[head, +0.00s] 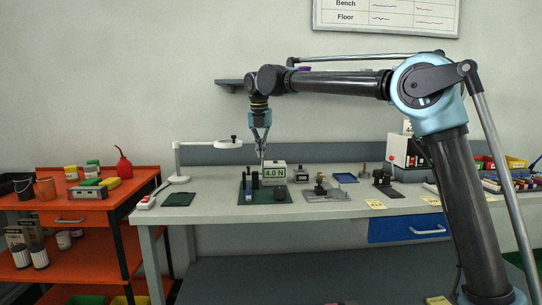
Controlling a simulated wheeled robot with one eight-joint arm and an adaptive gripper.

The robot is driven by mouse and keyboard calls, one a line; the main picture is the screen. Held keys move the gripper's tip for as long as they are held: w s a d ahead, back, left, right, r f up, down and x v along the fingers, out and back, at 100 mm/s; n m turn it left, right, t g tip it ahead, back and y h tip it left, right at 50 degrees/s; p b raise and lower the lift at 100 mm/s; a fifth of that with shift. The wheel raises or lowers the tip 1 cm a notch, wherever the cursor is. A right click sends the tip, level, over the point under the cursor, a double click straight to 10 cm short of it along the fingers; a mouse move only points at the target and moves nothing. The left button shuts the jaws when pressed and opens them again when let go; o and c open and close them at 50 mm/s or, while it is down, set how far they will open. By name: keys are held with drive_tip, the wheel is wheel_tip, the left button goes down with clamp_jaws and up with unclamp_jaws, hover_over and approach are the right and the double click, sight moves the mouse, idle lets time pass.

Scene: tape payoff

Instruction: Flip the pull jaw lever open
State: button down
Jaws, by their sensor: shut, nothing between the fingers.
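My gripper (261,152) points down above the bench, shut and empty. Just below it is a test device with a green base (284,198), a blue upright part (248,190) and a white display box (274,174) reading 4.0 N. A small dark fixture (320,188) on a grey plate (327,197) stands to the right of this device. The pull jaw lever is too small to make out, so I cannot tell its position. The view is too coarse to show whether my fingertips touch anything.
A white lamp (179,160) and a dark green mat (178,199) are left of the device. A blue tray (345,178) and another dark fixture (384,180) are to the right. An orange cart (85,220) stands left of the bench (225,209). Bare bench shows along the front.

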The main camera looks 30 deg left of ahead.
drive_tip(key=shift+g+h, duration=0.4)
drive_tip(key=shift+g, duration=0.4)
drive_tip(key=shift+w+a+r, duration=0.25)
drive_tip(key=shift+w+a, duration=0.3)
drive_tip(key=shift+w, duration=0.35)
drive_tip(key=shift+w+a+r, duration=0.25)
drive_tip(key=shift+w+a, duration=0.25)
drive_tip(key=shift+w, duration=0.35)
drive_tip(key=shift+s, duration=0.1)
drive_tip(key=s+d+r, duration=0.1)
drive_tip(key=s+r, duration=0.3)
drive_tip(key=r, duration=0.6)
drive_tip(key=shift+d+r, duration=0.15)
drive_tip(key=shift+r, duration=0.25)
drive_tip(key=shift+w+d, duration=0.1)
